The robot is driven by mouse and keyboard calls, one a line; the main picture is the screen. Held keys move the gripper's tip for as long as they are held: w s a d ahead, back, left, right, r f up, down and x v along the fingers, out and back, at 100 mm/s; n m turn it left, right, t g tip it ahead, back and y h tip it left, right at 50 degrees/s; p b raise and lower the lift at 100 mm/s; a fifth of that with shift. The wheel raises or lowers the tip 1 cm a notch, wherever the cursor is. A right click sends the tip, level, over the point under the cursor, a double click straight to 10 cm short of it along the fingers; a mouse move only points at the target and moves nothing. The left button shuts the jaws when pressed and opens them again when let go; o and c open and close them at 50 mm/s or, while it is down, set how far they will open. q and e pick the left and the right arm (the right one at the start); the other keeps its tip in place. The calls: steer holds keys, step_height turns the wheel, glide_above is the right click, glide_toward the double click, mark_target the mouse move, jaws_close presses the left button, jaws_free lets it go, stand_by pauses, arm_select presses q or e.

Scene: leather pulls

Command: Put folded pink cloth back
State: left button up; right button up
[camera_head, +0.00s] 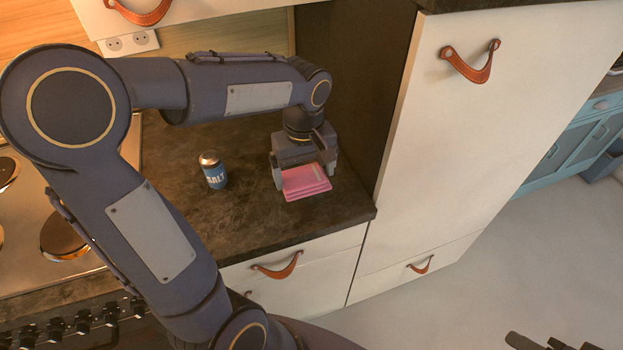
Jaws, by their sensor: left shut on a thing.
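The folded pink cloth (306,184) is near the right end of the dark countertop (245,222), beside the tall white cabinet. My left gripper (305,177) comes down over it from above and is shut on it, with a finger at each side of the cloth. The gripper body hides the cloth's far part. I cannot tell whether the cloth touches the counter or is just above it. A small dark part at the bottom right (550,342) may belong to my right gripper, but its jaws cannot be made out.
A blue salt can (214,171) stands upright on the counter, left of the cloth. A stove (62,238) is at the far left, partly behind my left arm. The tall white cabinet (440,140) with leather pulls borders the counter on the right. Clear counter lies in front of the can.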

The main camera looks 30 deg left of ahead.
mark_target(311, 183)
arm_select(q)
steer(key=shift+w+f, duration=0.95)
steer(key=shift+f, duration=0.2)
steer(key=shift+w+f, duration=0.1)
steer(key=shift+f, duration=1.6)
steer(key=shift+f, duration=0.2)
steer(key=o, duration=0.8)
steer(key=shift+d, duration=0.1)
steer(key=shift+c, duration=0.2)
steer(key=shift+r, duration=0.15)
